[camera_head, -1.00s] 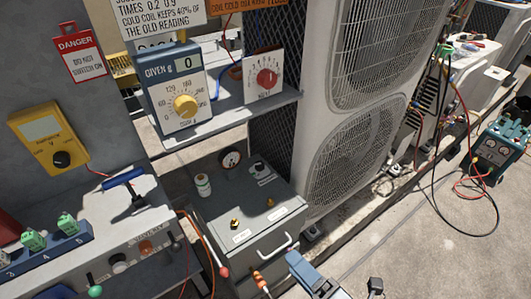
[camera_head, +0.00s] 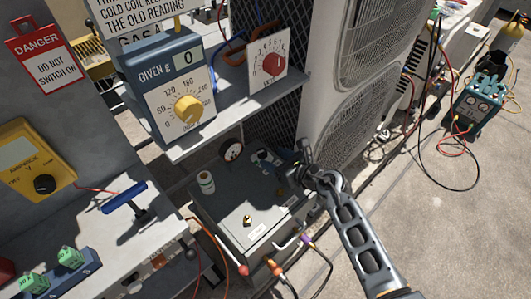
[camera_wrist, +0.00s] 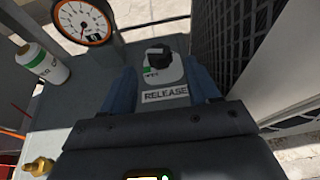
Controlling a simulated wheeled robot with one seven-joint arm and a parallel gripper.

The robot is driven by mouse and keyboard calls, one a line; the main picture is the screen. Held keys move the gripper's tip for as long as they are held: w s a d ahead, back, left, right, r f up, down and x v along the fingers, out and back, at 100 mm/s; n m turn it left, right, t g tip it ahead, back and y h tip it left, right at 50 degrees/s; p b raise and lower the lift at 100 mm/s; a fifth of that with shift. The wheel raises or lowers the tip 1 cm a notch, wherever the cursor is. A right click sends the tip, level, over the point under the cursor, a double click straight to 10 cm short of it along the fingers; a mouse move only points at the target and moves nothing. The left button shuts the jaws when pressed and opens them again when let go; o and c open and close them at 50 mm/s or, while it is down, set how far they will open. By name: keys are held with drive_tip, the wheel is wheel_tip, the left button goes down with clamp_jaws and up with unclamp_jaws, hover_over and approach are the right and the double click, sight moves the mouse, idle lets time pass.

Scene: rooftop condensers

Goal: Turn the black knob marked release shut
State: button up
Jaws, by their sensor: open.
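The black knob (camera_wrist: 158,53) sits on a light plate with a green mark, above a label (camera_wrist: 165,94) reading RELEASE. My gripper (camera_wrist: 161,75) is open, with one blue finger on each side of the knob's plate in the wrist view. The knob shows between the fingers; I cannot tell whether they touch it. In the head view my gripper (camera_head: 272,160) is over the back right of the grey box (camera_head: 222,208), and it mostly hides the knob.
A round gauge (camera_wrist: 84,22) and a white bottle (camera_wrist: 38,60) stand left of the knob. A brass fitting (camera_wrist: 40,166) is nearer the front. A shelf (camera_head: 245,103) with dials overhangs behind. The condenser (camera_head: 335,110) is close on the right.

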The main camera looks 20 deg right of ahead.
sight(265, 154)
drive_tip(key=shift+b+x, duration=0.35)
drive_tip(key=shift+x, duration=2.05)
drive_tip(key=c, duration=1)
